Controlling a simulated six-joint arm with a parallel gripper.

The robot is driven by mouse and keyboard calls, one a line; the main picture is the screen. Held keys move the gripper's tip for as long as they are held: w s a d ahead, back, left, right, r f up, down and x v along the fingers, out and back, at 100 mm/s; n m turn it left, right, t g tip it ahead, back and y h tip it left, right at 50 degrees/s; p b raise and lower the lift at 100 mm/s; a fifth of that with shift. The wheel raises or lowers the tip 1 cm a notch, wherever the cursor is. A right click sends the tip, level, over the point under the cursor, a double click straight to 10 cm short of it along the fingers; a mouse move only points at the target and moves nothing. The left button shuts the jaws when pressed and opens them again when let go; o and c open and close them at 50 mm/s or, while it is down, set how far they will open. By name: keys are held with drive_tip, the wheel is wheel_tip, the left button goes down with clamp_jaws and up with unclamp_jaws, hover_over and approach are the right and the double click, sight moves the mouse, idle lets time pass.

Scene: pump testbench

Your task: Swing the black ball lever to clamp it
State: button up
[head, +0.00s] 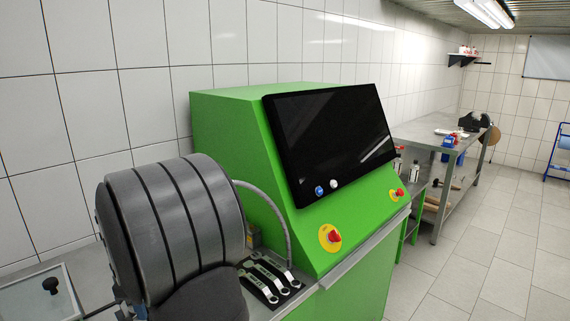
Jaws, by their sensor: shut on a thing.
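My gripper is not in this view. A large dark grey ribbed part, likely a link of my arm, fills the lower left and hides what lies behind it. A small black knob (51,285) shows at the lower left edge, above a framed clear panel (22,298). I cannot tell whether this knob is the black ball lever. No other ball lever can be made out, and its clamp is not visible.
A green test bench (228,125) with a dark screen (330,135) stands in the middle. Red emergency buttons (334,237) sit on its sloped front. Silver-handled parts (268,278) lie at its left end.

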drive_tip(key=shift+w+a, duration=0.15)
drive_tip(key=shift+w, duration=0.45)
drive_tip(key=shift+w+a, duration=0.4)
drive_tip(key=shift+w, duration=0.15)
drive_tip(key=o, duration=1.3)
drive_tip(key=shift+r, duration=0.1)
wheel_tip(320, 180, up, 6)
drive_tip(key=shift+f, duration=0.1)
